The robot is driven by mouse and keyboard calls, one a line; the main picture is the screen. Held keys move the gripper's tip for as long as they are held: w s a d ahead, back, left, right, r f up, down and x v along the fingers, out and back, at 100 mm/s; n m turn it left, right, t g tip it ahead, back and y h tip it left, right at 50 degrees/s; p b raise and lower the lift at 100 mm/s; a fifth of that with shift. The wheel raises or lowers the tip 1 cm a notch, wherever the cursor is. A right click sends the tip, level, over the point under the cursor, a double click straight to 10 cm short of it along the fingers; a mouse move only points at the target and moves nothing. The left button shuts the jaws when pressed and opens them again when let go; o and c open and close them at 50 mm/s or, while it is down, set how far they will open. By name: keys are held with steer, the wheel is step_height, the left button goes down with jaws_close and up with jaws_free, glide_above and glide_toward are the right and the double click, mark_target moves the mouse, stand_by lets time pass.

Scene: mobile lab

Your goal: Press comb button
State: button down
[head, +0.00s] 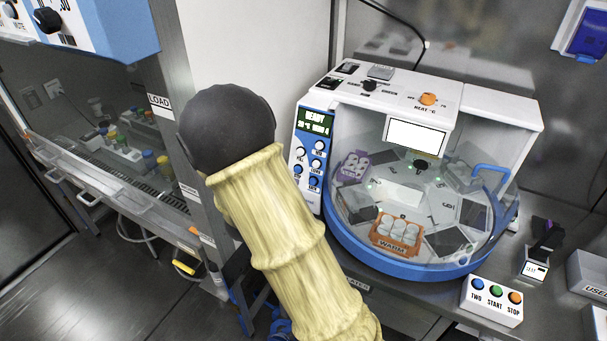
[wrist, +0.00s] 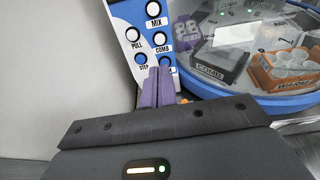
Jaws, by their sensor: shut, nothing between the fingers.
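The control panel (wrist: 148,30) is on the left front of the rounded machine. In the wrist view the white COMB button (wrist: 161,38) is in its right column, below MIX and right of PULL, with its label under it. The panel also shows in the head view (head: 309,150), where the button labels are too small to read. My gripper (wrist: 158,72) is shut and empty. In the head view my arm hides the gripper.
The machine's clear-domed bowl (head: 420,265) with a blue rim is right of the panel, holding an orange rack (head: 396,236) and a purple rack (head: 352,167). A white button box (head: 492,300) stands at the front right. A glass-fronted cabinet (head: 110,120) is on the left.

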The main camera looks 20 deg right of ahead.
mark_target(315, 165)
steer(key=p+x, duration=0.3)
steer(key=x, duration=1)
steer(key=shift+w+d+f+p, duration=0.1)
steer(key=shift+w+d+p, duration=0.15)
steer(key=shift+p, duration=0.1)
